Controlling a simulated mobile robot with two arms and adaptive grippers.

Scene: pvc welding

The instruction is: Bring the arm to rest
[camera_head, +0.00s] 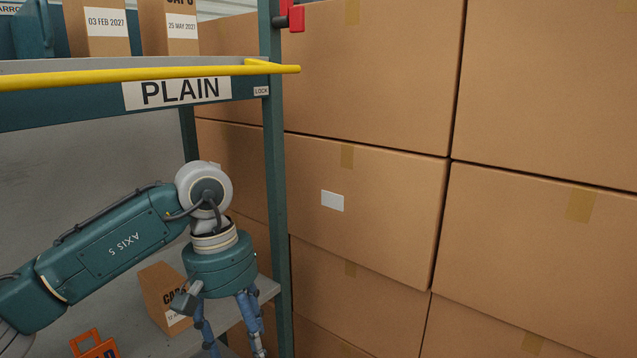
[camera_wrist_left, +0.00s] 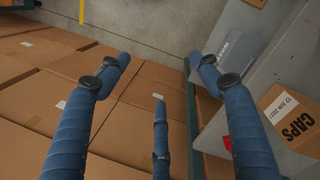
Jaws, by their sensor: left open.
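My left arm comes in from the left in the head view, with its wrist bent downward. My left gripper (camera_head: 234,345) points down in front of the rack, close to its right post. Its blue fingers are spread and hold nothing; the lower ends are cut off by the picture's bottom edge. In the left wrist view the open gripper (camera_wrist_left: 160,88) shows several blue fingers wide apart, with the floor and cartons beyond. My right gripper is not in either view.
The teal rack (camera_head: 276,200) has a yellow bar (camera_head: 150,74) along its upper shelf. A CAPS box (camera_head: 162,297) and an orange item (camera_head: 95,345) sit below, near my arm. Large stacked cartons (camera_head: 375,190) fill the right side. The floor (camera_wrist_left: 150,30) shows clear in the wrist view.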

